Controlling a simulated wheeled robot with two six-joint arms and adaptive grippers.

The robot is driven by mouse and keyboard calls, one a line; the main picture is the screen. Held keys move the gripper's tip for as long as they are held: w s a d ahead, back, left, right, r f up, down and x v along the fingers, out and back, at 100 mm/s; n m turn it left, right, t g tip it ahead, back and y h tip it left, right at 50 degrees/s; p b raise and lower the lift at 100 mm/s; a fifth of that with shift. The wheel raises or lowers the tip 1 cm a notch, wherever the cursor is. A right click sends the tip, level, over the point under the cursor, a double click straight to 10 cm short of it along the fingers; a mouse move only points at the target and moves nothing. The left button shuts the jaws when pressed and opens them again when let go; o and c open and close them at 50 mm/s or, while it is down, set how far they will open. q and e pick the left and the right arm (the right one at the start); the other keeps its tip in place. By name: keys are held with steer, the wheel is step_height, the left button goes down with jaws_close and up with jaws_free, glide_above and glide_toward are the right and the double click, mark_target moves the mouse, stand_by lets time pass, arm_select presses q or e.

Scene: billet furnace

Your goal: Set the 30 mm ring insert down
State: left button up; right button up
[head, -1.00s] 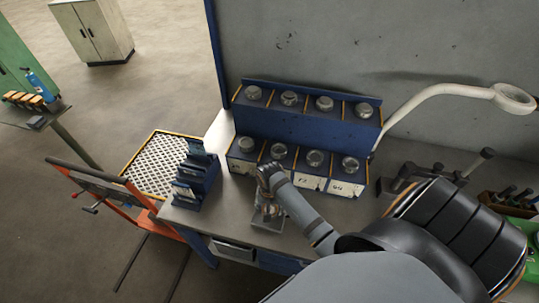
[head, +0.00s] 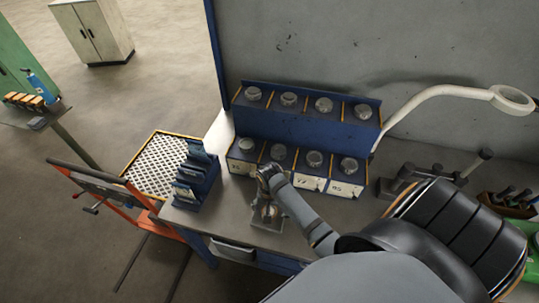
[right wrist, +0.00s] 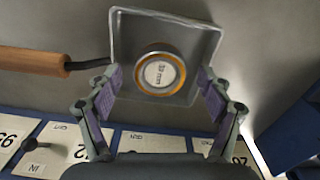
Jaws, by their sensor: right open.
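The ring insert (right wrist: 160,72) is a round piece with a brass-coloured rim and a pale label ending in "mm"; the digits are hard to read. It lies label up on a square, clear or grey tray (right wrist: 198,38). My right gripper (right wrist: 160,80) is open, with one finger on each side of the insert and a gap at both sides. In the head view my right gripper (head: 268,206) is low over the same tray (head: 258,222) on the bench, and hides most of the insert. My left gripper is not in view.
A blue two-tier rack (head: 300,127) with round silver pieces and labelled fronts stands behind the tray. A blue slotted stand (head: 197,175) is at the left. A wooden-handled tool (right wrist: 35,60) lies close beside the tray. A lamp arm (head: 430,96) is at the right.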

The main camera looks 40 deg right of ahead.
step_height(320, 180, up, 12)
steer(key=b, duration=0.1)
steer(key=shift+f, duration=0.2)
stand_by(0.3)
